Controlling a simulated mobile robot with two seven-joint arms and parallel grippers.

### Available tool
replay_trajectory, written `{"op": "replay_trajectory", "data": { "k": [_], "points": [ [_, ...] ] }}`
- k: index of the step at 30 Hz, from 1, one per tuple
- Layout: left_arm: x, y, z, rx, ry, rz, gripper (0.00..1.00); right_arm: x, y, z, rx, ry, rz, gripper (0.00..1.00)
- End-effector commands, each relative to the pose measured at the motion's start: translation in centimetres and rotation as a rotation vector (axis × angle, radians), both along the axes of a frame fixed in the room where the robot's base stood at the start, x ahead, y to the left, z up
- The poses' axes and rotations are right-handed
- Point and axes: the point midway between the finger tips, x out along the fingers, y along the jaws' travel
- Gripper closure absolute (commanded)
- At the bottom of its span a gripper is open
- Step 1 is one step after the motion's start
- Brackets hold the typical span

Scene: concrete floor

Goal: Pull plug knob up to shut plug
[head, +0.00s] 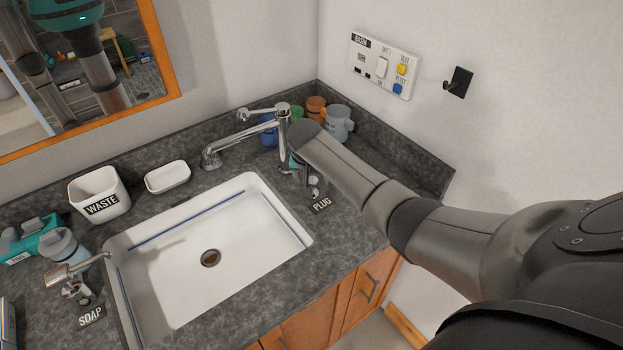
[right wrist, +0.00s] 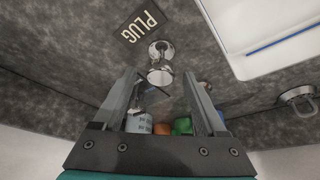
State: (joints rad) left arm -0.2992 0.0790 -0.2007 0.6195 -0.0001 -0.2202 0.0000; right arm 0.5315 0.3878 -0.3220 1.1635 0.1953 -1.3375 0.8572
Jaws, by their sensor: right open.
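The chrome plug knob (right wrist: 160,74) stands on the grey counter behind the PLUG label (right wrist: 142,24) in the right wrist view. My right gripper (right wrist: 160,84) is open, with its two fingertips to either side of the knob's near end; I cannot tell whether they touch it. In the head view my right wrist hides most of the gripper, and a chrome part of the knob (head: 315,184) shows just behind the PLUG label (head: 321,204). The white sink (head: 262,198) has an open-looking drain (head: 210,258) and no visible water. My left gripper is not in view.
The chrome faucet (head: 282,125) stands left of my right wrist. Several coloured mugs (head: 338,122) sit in the back corner. A waste cup (head: 98,192), soap dish (head: 167,177) and soap dispenser (head: 75,277) line the left side. A switch panel (head: 383,65) and black hook (head: 459,82) are on the wall.

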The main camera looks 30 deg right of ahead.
Motion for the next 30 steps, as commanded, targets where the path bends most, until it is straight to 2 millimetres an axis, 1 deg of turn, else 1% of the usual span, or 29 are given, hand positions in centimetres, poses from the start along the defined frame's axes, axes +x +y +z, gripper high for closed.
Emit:
{"op": "replay_trajectory", "data": {
  "k": [8,27,28,30],
  "points": [
    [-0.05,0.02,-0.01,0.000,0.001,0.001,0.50,0.04,0.02,-0.05,0.000,0.000,0.001,0.26],
    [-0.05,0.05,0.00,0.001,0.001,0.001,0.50,-0.01,-0.01,-0.05,0.000,0.002,0.001,0.98],
    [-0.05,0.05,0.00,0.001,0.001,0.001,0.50,-0.01,-0.01,-0.05,-0.001,0.001,0.001,1.00],
    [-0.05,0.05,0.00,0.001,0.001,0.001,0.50,-0.01,0.00,-0.07,0.000,0.002,0.001,1.00]
  ]
}}
